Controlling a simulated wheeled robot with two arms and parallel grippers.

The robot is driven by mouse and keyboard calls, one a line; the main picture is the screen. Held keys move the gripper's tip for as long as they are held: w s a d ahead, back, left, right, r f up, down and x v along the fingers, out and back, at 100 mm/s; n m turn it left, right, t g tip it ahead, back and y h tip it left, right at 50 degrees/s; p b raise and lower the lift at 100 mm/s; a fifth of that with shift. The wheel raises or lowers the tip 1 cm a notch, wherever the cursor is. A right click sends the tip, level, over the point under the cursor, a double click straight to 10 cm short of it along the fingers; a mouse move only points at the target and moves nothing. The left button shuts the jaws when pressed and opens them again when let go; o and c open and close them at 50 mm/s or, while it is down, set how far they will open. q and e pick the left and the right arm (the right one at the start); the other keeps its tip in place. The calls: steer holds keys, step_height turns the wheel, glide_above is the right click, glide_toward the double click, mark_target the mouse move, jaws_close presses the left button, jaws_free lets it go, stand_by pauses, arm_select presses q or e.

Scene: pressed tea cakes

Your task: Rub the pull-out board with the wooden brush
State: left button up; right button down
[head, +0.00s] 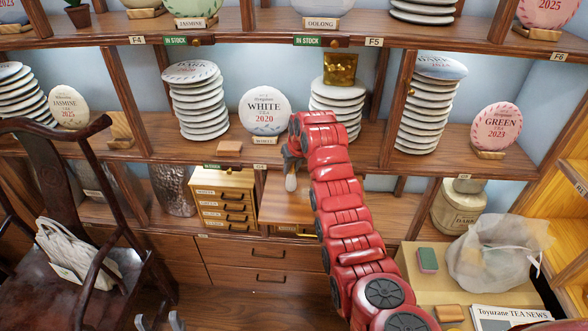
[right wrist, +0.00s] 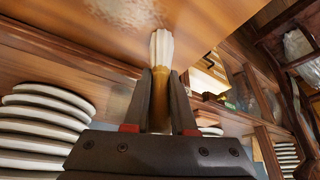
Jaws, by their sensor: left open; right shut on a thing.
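The pull-out board (head: 278,208) is a flat wooden surface in the middle of the lower shelf, partly hidden by my red right arm. It fills the top of the right wrist view (right wrist: 190,20), with a pale speckled patch on it. My right gripper (right wrist: 160,85) is shut on the brown handle of the wooden brush (right wrist: 161,50). The brush's white bristles point at the board; whether they touch it I cannot tell. In the head view the brush's pale tip (head: 291,183) shows over the board. My left gripper (head: 160,322) is open and empty at the bottom edge.
A small drawer chest (head: 224,198) stands just left of the board. Stacks of tea cakes (head: 198,100) fill the shelf above. A dark chair (head: 70,220) is at left. At right, a box holds a green sponge (head: 427,260) and a clear bag (head: 492,255).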

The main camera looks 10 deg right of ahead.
mark_target(293, 164)
steer(key=shift+w+a+r, duration=0.15)
steer(key=shift+r, duration=0.7)
steer(key=shift+s+d+r, duration=0.1)
steer(key=shift+d+r, duration=0.05)
steer(key=shift+r, duration=0.45)
steer(key=shift+s+d+r, duration=0.1)
steer(key=shift+d+r, duration=0.05)
steer(key=shift+r, duration=0.4)
step_height(293, 164, up, 2)
steer(key=shift+a, duration=0.15)
steer(key=shift+r+b, duration=0.3)
steer(key=shift+r, duration=0.7)
